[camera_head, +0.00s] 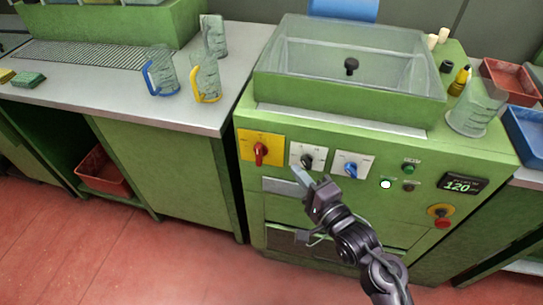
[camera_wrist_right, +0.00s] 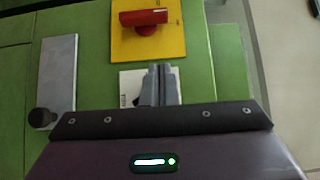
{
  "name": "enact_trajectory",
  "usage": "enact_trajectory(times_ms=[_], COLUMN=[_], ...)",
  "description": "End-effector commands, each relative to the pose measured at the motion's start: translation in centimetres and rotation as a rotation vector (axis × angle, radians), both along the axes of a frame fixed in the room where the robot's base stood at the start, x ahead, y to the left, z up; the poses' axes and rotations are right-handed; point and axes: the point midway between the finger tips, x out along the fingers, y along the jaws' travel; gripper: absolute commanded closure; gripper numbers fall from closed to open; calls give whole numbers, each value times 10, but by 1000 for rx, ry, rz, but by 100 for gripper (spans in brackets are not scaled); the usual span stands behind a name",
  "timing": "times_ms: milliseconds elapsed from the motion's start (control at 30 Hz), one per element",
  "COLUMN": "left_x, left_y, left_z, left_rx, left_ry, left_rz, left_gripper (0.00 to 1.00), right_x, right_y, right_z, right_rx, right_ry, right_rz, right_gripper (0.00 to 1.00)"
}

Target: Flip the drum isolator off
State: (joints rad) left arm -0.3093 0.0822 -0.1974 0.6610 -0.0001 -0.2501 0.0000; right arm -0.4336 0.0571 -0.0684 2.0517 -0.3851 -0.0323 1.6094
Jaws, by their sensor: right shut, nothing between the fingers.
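A yellow plate (camera_head: 246,138) with a red rotary handle (camera_head: 261,153) sits at the left end of the green machine's front panel. The handle points roughly up and down in the head view. In the wrist view the red handle (camera_wrist_right: 145,18) lies across the yellow plate (camera_wrist_right: 175,45) at the top. My right gripper (camera_head: 300,174) is shut and empty, below and right of the red handle and apart from it. In the wrist view its fingers (camera_wrist_right: 159,84) cover much of a white plate. My left gripper is not in view.
To the right of the yellow plate are a black knob (camera_head: 307,159), a blue knob (camera_head: 350,169), small buttons, a display (camera_head: 461,185) and a red stop button (camera_head: 442,222). A clear-lidded drum box (camera_head: 350,118) is above. Measuring jugs (camera_head: 205,82) stand on the left counter.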

Motion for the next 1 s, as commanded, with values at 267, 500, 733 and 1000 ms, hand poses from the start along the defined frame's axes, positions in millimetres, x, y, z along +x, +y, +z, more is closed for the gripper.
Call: enact_trajectory(times_ms=[267, 500, 733, 1000], left_x=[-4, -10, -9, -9], left_y=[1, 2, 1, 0], left_z=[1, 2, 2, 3], left_rx=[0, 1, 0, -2], left_ry=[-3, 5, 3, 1], left_rz=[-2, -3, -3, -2], left_gripper=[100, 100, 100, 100], right_x=[50, 57, 59, 59], right_y=[30, 57, 62, 62], right_z=[2, 0, 0, 1], right_rx=[3, 1, -1, -4], right_ry=[-1, 0, 0, 0], right_rz=[2, 0, 0, 0], right_gripper=[100, 100, 100, 100])
